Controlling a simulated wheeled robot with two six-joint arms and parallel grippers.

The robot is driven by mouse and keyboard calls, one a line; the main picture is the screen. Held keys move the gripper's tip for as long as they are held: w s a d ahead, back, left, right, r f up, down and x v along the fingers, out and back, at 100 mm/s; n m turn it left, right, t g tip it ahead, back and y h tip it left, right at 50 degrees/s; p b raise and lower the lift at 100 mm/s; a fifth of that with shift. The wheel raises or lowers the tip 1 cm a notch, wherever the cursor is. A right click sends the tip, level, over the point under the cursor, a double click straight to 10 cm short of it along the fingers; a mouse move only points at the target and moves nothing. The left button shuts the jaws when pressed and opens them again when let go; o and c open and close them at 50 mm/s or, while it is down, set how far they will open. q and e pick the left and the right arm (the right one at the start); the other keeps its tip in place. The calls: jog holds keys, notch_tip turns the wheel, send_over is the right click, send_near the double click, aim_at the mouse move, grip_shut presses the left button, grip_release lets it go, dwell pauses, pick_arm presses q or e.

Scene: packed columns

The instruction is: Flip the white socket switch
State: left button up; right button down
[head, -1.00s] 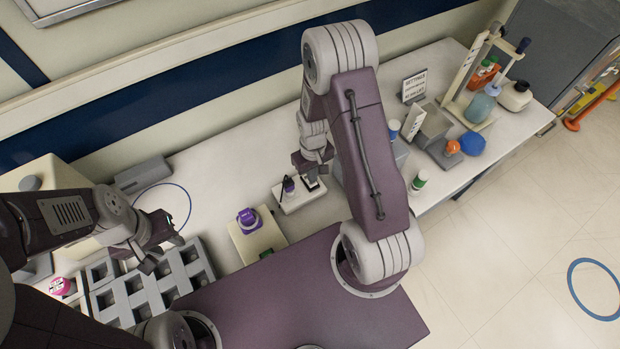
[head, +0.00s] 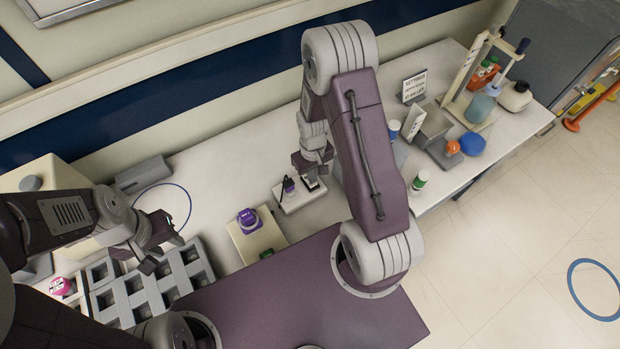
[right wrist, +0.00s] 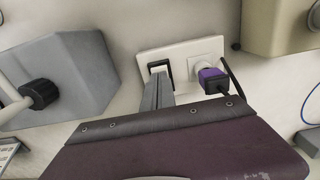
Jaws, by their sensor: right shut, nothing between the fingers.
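The white socket (head: 290,201) lies on the table and also shows in the right wrist view (right wrist: 188,51). It has a black rocker switch (right wrist: 158,68) on its left half and a purple plug (right wrist: 212,80) in its right half in the right wrist view. My right gripper (right wrist: 158,88) is shut and empty. Its fingertips are right at the switch and partly cover it; I cannot tell whether they touch it. It also shows over the socket in the head view (head: 313,186). My left gripper (head: 160,252) hangs open and empty near the grey rack.
A beige block with a purple-topped item (head: 248,218) stands left of the socket. The grey compartment rack (head: 150,290) is at the lower left. A grey box (right wrist: 62,75) with a black knob is close left in the right wrist view. Bottles crowd the table's right end.

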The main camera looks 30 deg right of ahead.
jog(key=shift+f+b, duration=0.75)
jog(key=shift+f, duration=0.2)
dwell(0.8)
notch_tip(320, 180, up, 7)
jog(key=p, duration=0.6)
jog(key=shift+r, duration=0.15)
